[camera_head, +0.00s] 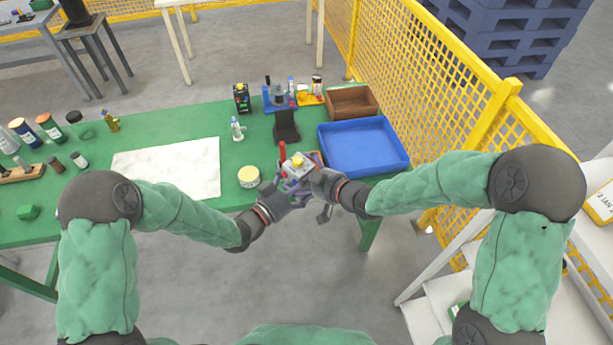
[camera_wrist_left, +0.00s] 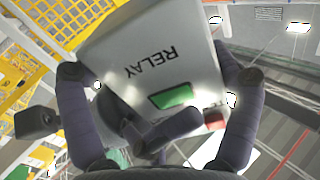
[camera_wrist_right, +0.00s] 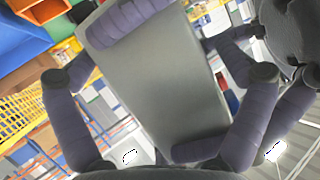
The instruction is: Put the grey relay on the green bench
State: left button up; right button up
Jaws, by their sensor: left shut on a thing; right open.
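The grey relay (camera_head: 295,170) is a box held up between my two hands near the front edge of the green bench (camera_head: 95,190). The left wrist view shows its face marked RELAY (camera_wrist_left: 150,65), with a green patch. My left gripper (camera_head: 284,190) is shut on the relay. My right gripper (camera_head: 313,180) is open, with its fingers around the other side of the relay. The right wrist view shows the relay's plain grey side (camera_wrist_right: 155,85) between those fingers. The hands hide part of the relay in the head view.
A blue tray (camera_head: 322,140) and a brown bin (camera_head: 352,90) stand on the bench's right. A white mottled sheet (camera_head: 165,168) lies mid-bench, with a round yellow-topped tin (camera_head: 249,177) beside it. Several bottles stand at left. A yellow mesh fence (camera_head: 430,95) borders the right.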

pick_arm(q)
jog(key=shift+s+d+r, duration=0.1)
jog(key=shift+d+r, duration=0.05)
jog(key=shift+d, duration=0.15)
pick_arm(e)
jog(key=shift+s+a+f, duration=0.2)
jog(key=shift+s+f, duration=0.05)
jog(key=shift+s, duration=0.05)
jog(key=shift+c, duration=1.4)
jog(key=c, duration=1)
pick_arm(q)
jog(key=o, duration=1.3)
pick_arm(e)
jog(key=shift+c, duration=0.5)
pick_arm(q)
jog(key=shift+a, duration=0.1)
pick_arm(e)
jog(key=shift+w+r, duration=0.1)
jog(key=shift+r, duration=0.05)
jog(key=shift+d, duration=0.1)
